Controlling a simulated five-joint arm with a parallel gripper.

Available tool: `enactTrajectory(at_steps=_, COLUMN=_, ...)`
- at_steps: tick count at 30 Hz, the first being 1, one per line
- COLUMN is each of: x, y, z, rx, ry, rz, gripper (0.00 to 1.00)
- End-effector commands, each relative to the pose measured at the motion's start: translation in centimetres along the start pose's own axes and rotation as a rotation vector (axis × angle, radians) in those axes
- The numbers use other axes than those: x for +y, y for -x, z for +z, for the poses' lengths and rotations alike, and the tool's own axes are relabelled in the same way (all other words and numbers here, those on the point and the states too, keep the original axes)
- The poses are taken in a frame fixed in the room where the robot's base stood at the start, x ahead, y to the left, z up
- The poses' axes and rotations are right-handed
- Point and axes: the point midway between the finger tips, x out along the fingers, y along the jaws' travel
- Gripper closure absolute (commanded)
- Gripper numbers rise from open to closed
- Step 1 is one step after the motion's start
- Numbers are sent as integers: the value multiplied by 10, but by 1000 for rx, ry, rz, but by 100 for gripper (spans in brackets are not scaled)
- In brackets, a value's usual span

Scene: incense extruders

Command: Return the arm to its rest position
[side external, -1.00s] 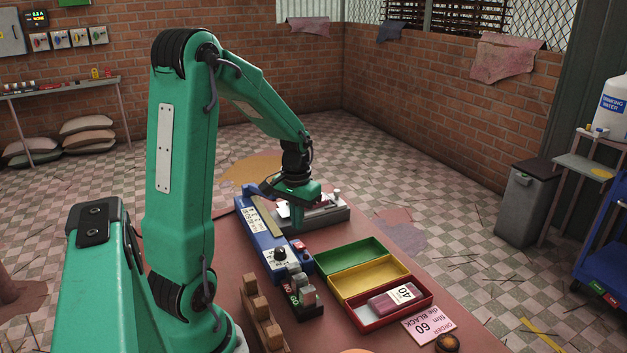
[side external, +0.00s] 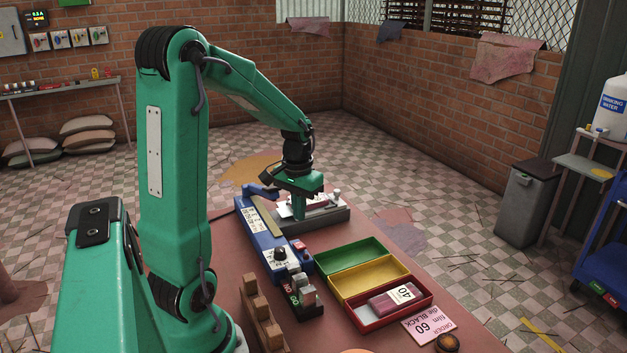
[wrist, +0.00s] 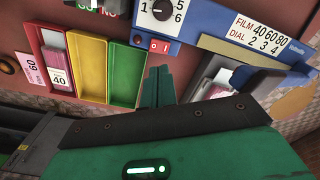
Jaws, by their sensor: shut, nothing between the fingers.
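My green arm reaches over the far part of the table. In the side view my gripper (side external: 300,207) points down over a grey base holding a pale sheet (side external: 318,206), beside the blue machine. In the wrist view my gripper (wrist: 158,75) has its green fingers together with nothing between them. The blue machine (side external: 262,238) carries a dial, a red switch and a label; in the wrist view its label (wrist: 262,30) lists film and dial numbers. Whether the fingers touch anything beneath is hidden in the side view.
A tray with green (side external: 345,253), yellow (side external: 372,277) and red (side external: 428,301) compartments stands right of the machine; the red one holds a packet marked 40 (side external: 392,299). An order card (side external: 430,326) lies in front.

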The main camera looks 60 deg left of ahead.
Motion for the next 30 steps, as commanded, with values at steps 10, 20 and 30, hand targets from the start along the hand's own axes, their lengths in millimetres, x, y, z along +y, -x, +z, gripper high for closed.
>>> enactTrajectory(at_steps=10, x=51, y=43, z=24, rx=117, ry=-124, rz=0, gripper=100)
enactTrajectory(at_steps=20, x=100, y=82, z=68, rx=255, ry=-269, rz=28, gripper=100)
enactTrajectory(at_steps=30, x=134, y=107, z=120, rx=391, ry=-413, rz=84, gripper=100)
